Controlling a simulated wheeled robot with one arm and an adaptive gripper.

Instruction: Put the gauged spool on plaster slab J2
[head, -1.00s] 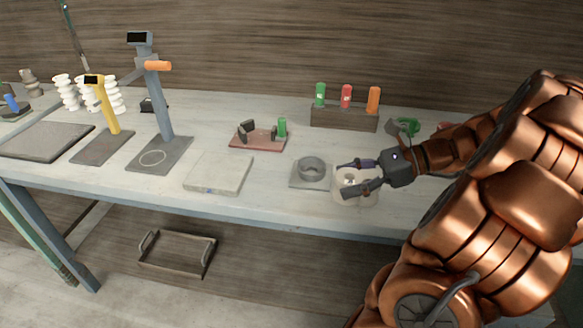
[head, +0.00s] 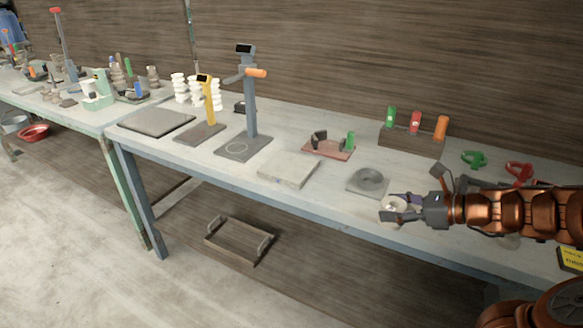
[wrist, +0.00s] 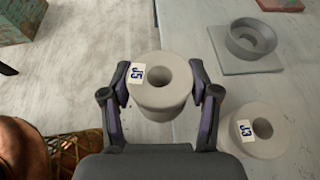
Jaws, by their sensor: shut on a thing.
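My gripper (wrist: 163,95) is shut on a pale grey, round spool (wrist: 160,103) with a central hole and a "J5" label, seen in the wrist view. One finger is on each side of it. In the head view my gripper (head: 408,205) is near the table's front edge, with the pale spool (head: 392,213) at its fingers. A second spool (wrist: 262,135), labelled "J3", stands to the right in the wrist view. A pale plaster slab (head: 289,169) lies flat on the table to the left, with no spool on it; its marking is too small to read.
A grey plate with a ring (head: 367,181) lies between my gripper and the slab. A wooden rack (head: 410,139) stands behind.

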